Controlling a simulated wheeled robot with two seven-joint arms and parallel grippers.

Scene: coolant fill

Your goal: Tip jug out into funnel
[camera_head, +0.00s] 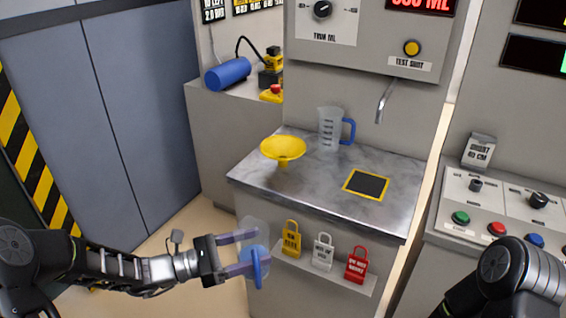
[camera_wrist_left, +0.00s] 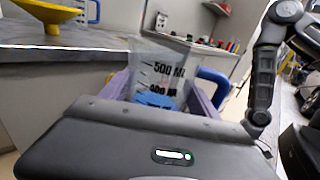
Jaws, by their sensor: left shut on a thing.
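My left gripper (camera_head: 242,254) is shut on a clear measuring jug (camera_head: 252,230) with a blue handle. It holds the jug in front of the counter's left front corner, lower than the worktop. In the left wrist view the jug (camera_wrist_left: 152,68) shows its 500 ML mark between the fingers, with a blue patch low down that I cannot identify for certain. The yellow funnel (camera_head: 283,149) stands on the worktop's left part, above and beyond the gripper, apart from the jug. The funnel (camera_wrist_left: 48,12) also shows at the wrist view's upper left. My right gripper is out of view.
A second clear jug (camera_head: 330,128) with a blue handle stands at the back of the metal worktop (camera_head: 320,178). A dark yellow-edged pad (camera_head: 367,184) lies to its right, below a spout (camera_head: 385,100). Yellow, white and red tags (camera_head: 323,252) hang on the counter front.

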